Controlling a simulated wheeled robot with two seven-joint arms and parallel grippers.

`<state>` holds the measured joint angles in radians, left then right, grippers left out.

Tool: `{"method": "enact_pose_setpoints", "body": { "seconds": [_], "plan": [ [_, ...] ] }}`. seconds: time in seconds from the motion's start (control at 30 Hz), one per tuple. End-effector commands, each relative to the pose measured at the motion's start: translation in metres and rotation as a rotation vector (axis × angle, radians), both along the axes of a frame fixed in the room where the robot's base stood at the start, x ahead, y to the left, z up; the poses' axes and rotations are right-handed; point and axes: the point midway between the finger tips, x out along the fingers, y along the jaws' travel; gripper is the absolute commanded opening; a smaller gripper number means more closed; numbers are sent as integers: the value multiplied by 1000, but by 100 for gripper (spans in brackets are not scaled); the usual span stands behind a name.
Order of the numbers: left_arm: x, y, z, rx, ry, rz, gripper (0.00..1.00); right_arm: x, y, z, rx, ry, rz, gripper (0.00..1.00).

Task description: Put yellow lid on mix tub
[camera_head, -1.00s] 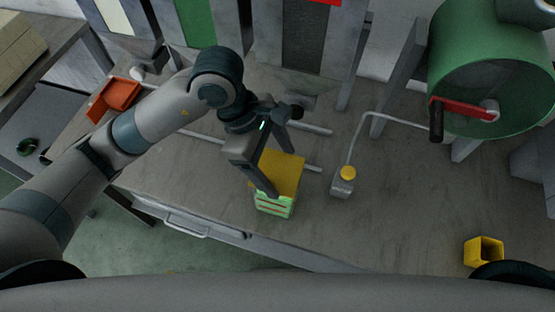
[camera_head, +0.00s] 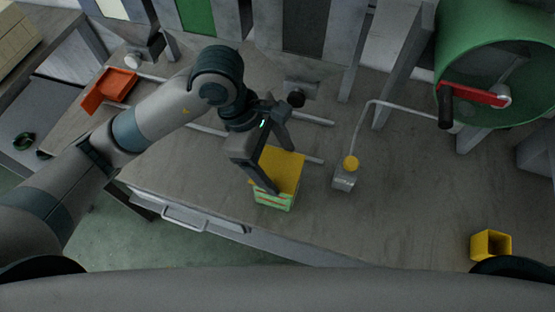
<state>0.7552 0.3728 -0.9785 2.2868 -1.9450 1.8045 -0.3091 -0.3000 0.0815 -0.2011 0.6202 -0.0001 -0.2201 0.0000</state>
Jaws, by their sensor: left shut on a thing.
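The yellow lid (camera_head: 285,165) is a flat square plate in my left gripper (camera_head: 270,165), which is shut on it. The lid is over a green box with red stripes (camera_head: 273,199), which may be the mix tub. I cannot tell whether the lid touches the box or is held just above it. The gripper's fingers hide part of the lid. My right gripper is not in view.
A small open yellow container (camera_head: 491,245) is at the lower right. A green drum with a red crank (camera_head: 493,75) is at the upper right. An orange tray (camera_head: 109,90) is at the left. The bench between is clear.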

Motion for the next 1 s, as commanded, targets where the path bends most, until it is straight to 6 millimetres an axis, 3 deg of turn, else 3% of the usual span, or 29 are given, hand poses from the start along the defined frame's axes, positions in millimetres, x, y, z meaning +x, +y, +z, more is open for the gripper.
{"method": "enact_pose_setpoints", "body": {
  "seconds": [0.3,0.33,0.4,0.77,1.0],
  "plan": [
    [0,0,0,0,0,0,54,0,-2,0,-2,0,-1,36],
    [0,0,0,0,0,0,83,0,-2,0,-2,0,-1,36],
    [0,0,0,0,0,0,98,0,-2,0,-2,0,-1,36],
    [0,0,1,0,0,0,98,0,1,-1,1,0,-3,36],
    [3,6,15,-2,-2,0,98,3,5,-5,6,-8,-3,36]
  ]
}}
